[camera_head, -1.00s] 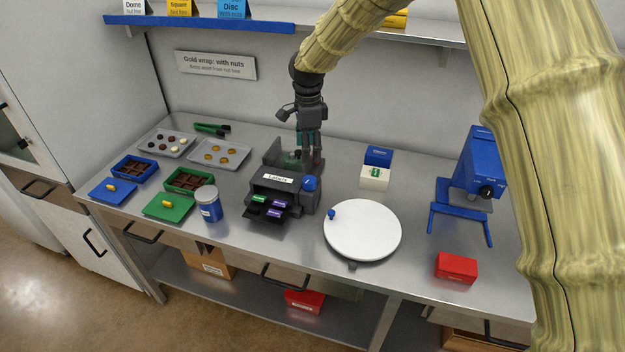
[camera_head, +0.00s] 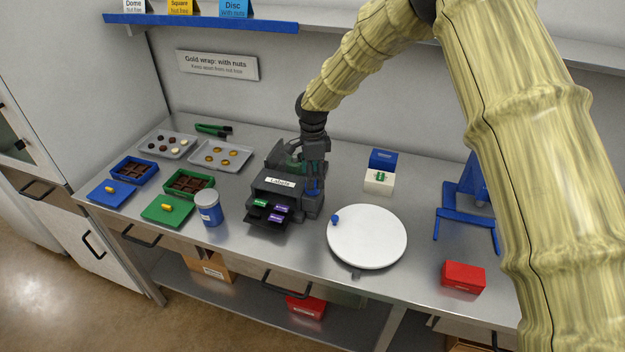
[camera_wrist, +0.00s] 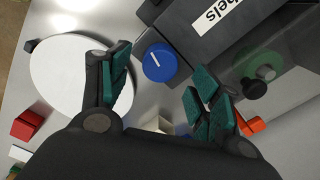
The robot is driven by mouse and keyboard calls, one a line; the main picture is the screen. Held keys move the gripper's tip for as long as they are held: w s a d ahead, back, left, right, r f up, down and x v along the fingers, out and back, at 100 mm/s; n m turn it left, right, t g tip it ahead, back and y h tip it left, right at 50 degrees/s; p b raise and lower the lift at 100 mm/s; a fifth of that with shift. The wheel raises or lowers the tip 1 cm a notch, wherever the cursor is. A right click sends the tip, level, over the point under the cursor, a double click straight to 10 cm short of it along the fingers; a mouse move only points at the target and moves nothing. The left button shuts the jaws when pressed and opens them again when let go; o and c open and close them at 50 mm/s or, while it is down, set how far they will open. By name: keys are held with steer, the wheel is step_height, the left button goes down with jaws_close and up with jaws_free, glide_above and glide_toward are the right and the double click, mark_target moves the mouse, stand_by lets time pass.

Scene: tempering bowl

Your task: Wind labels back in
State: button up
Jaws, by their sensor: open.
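The dark grey label dispenser (camera_head: 265,185) stands mid-bench with its "Labels" plate facing front. Green and purple labels (camera_head: 277,207) stick out of its front slots. Its round blue knob (camera_wrist: 159,62) shows in the wrist view on the machine's side. My gripper (camera_head: 315,186) is at the dispenser's right side, pointing down. In the wrist view my gripper (camera_wrist: 160,92) is open, its teal-padded fingers apart and empty, with the knob ahead between them.
A white round turntable (camera_head: 367,238) stands close on the right, with a white-and-blue box (camera_head: 379,181) behind it. A red box (camera_head: 463,277) sits near the front right edge.

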steer(key=shift+f+p, duration=0.55)
steer(key=shift+f, duration=1.3)
steer(key=shift+c, duration=0.3)
steer(key=c, duration=1)
